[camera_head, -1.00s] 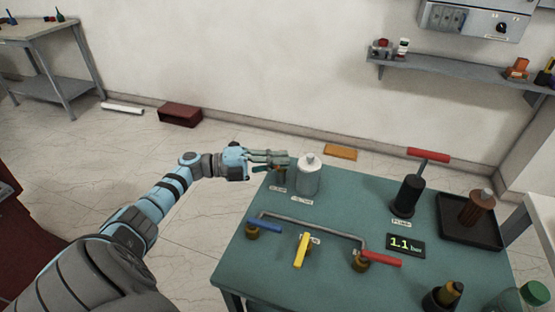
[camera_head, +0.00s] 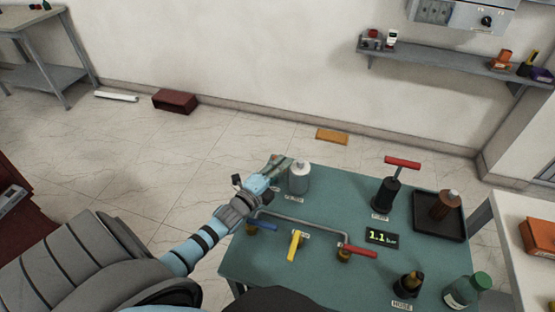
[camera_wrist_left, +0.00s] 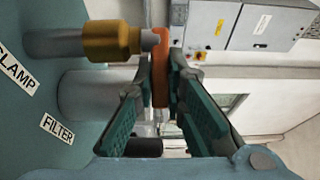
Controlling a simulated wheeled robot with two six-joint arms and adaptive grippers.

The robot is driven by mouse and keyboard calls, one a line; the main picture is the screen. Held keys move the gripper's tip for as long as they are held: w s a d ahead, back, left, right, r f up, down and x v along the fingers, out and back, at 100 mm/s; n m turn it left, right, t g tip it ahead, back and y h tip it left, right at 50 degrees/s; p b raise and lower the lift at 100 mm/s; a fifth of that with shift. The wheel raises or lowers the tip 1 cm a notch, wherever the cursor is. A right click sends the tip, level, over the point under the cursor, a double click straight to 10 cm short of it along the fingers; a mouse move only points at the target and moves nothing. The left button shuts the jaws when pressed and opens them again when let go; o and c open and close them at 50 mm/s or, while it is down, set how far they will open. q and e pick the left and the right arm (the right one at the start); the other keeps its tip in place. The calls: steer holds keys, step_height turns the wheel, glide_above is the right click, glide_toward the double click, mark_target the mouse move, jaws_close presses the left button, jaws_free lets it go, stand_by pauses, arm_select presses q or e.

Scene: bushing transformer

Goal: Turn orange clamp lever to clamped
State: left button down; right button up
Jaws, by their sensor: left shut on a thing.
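The orange clamp lever (camera_wrist_left: 161,82) stands out in the left wrist view, joined to a brass and grey clamp post (camera_wrist_left: 108,42) beside the CLAMP label (camera_wrist_left: 16,80). My left gripper (camera_wrist_left: 163,66) is shut on the lever, with a green finger on each side of it. In the head view the left gripper (camera_head: 280,163) is at the bench's back left corner, just left of the white filter bottle (camera_head: 299,178). There the gripper hides the clamp and lever. My right gripper is in neither view.
The green bench (camera_head: 330,275) holds a blue-handled valve (camera_head: 261,224), a yellow handle (camera_head: 295,247), a red handle (camera_head: 360,251), a black pump (camera_head: 386,192), a 1.1 bar display (camera_head: 382,238) and a dark tray (camera_head: 424,229).

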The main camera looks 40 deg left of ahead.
arm_select(q)
steer(key=n+y, duration=0.1)
steer(key=y+p, duration=0.1)
steer(key=n+y+p, duration=0.1)
steer(key=y, duration=0.1)
steer(key=shift+w+d+n+g, duration=0.25)
steer(key=shift+w+n+g, duration=0.05)
steer(key=shift+w+n+g+y+p, duration=0.3)
steer(key=shift+n+y, duration=0.35)
steer(key=shift+y, duration=0.3)
steer(key=shift+w+n+g+y+p, duration=0.15)
steer(key=shift+n+g+y+p, duration=0.15)
steer(key=shift+n+y, duration=0.5)
steer(key=shift+a+y, duration=0.1)
steer(key=shift+y, duration=0.25)
steer(key=c, duration=1.6)
jaws_free()
steer(key=shift+a, duration=0.1)
steer(key=shift+c, duration=0.2)
